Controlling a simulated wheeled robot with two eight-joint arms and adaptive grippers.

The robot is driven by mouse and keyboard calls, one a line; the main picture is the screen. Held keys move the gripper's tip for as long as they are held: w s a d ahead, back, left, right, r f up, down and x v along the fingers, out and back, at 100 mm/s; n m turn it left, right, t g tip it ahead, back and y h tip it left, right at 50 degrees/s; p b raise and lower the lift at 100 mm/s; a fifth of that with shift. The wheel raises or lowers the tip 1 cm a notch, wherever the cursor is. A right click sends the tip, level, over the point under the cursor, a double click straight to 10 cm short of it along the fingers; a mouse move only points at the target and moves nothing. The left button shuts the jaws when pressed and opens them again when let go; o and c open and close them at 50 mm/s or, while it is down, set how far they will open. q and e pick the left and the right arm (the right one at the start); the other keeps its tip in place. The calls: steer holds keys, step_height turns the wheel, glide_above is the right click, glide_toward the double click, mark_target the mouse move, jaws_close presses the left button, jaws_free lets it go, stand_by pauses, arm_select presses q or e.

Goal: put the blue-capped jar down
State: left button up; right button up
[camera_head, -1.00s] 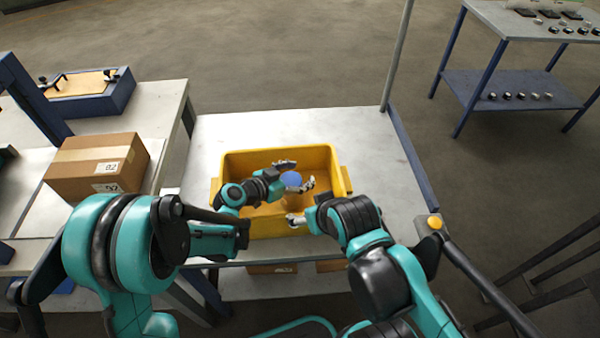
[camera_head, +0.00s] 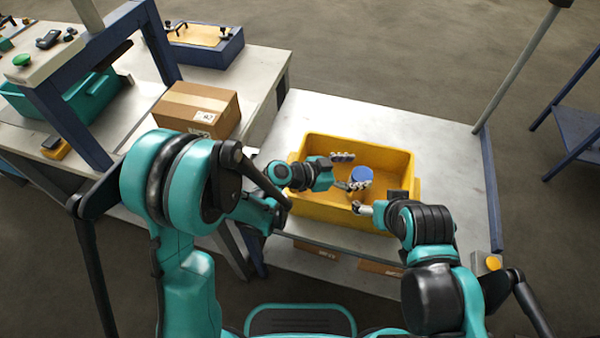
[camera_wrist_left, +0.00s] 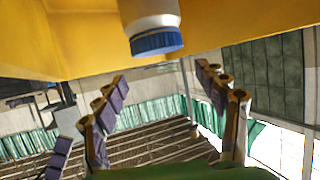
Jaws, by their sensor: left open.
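The blue-capped jar (camera_head: 362,174) stands inside the yellow bin (camera_head: 400,158), cap up. Its base is hidden in the head view. In the left wrist view the jar's white body and ribbed blue cap (camera_wrist_left: 157,43) show at the top, beyond the fingertips and inverted in the picture. My left gripper (camera_head: 347,172) is open and empty, over the bin just left of the jar. A clear gap shows between its fingers in the wrist view (camera_wrist_left: 160,85). My right gripper (camera_head: 360,208) is at the bin's near wall; its finger opening cannot be made out.
The bin sits on a grey table (camera_head: 310,112) with free room behind it. A cardboard box (camera_head: 196,108) stands on the neighbouring bench at left, near a blue fixture (camera_head: 205,48). A pole (camera_head: 517,68) rises at the table's back right corner.

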arm_select(q)
steer(key=shift+a, duration=0.1)
steer(key=s+a+r+n+y, duration=0.2)
steer(key=s+a+n+y, duration=0.2)
steer(key=a, duration=0.6)
steer(key=s+a+r+n+t+y, duration=0.1)
steer(key=s+a+n+y, duration=0.3)
steer(key=a, duration=0.7)
steer(key=s+a+r+n+t+y, duration=0.1)
steer(key=s+a+r+n+y, duration=0.3)
steer(key=s+a, duration=0.3)
steer(key=a+n, duration=0.1)
steer(key=a, duration=0.3)
steer(key=shift+a+n+y, duration=0.25)
steer(key=shift+n+y, duration=0.05)
